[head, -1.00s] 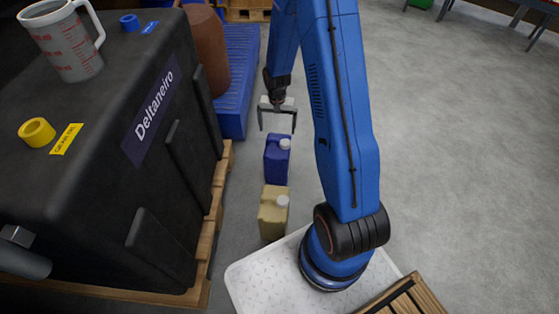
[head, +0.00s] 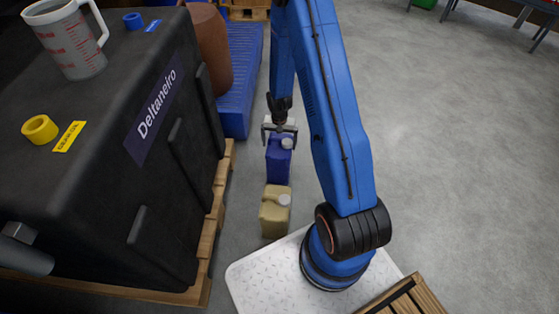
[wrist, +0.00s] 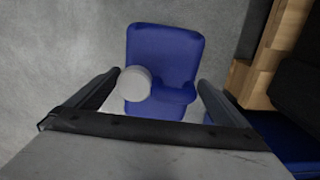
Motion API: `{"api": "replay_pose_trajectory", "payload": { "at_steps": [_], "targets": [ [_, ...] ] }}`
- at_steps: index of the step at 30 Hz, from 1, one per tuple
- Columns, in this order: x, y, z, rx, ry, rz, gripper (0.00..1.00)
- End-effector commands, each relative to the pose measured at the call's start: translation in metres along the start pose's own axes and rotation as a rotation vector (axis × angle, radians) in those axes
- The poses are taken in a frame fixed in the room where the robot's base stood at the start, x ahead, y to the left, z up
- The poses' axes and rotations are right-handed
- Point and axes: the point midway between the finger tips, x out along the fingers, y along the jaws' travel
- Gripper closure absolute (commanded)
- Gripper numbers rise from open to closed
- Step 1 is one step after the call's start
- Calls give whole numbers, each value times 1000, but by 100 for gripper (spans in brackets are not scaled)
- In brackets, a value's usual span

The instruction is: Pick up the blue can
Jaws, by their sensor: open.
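The blue can (head: 279,165) stands upright on the floor, with a pale grey cap, beside the wooden pallet. In the wrist view the blue can (wrist: 168,50) lies between and beyond the two fingers, its round cap toward the left finger. My gripper (head: 279,138) is open and is over the top of the can in the head view. In the wrist view my gripper (wrist: 160,88) has one finger on each side of the can. I cannot tell whether the fingers touch it.
A beige can (head: 275,214) stands just nearer than the blue one. A black tank (head: 110,190) on a wooden pallet (head: 213,225) stands close on the left. A blue spill pallet (head: 240,80) with a brown drum (head: 209,48) is behind. Open floor (head: 440,150) lies right.

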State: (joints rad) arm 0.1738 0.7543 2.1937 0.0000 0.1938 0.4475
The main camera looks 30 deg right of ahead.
Motion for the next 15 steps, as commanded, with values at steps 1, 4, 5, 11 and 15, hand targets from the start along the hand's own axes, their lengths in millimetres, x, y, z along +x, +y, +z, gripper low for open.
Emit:
{"api": "replay_pose_trajectory", "payload": {
  "at_steps": [1,4,5,11,15],
  "targets": [
    [3,0,0,0,-1,0,0],
    [12,0,-1,0,-1,0,0],
    [16,1,-2,0,-2,1,0],
    [40,0,-4,0,-1,1,0],
    [49,0,-4,0,-1,0,0]
  ]
}}
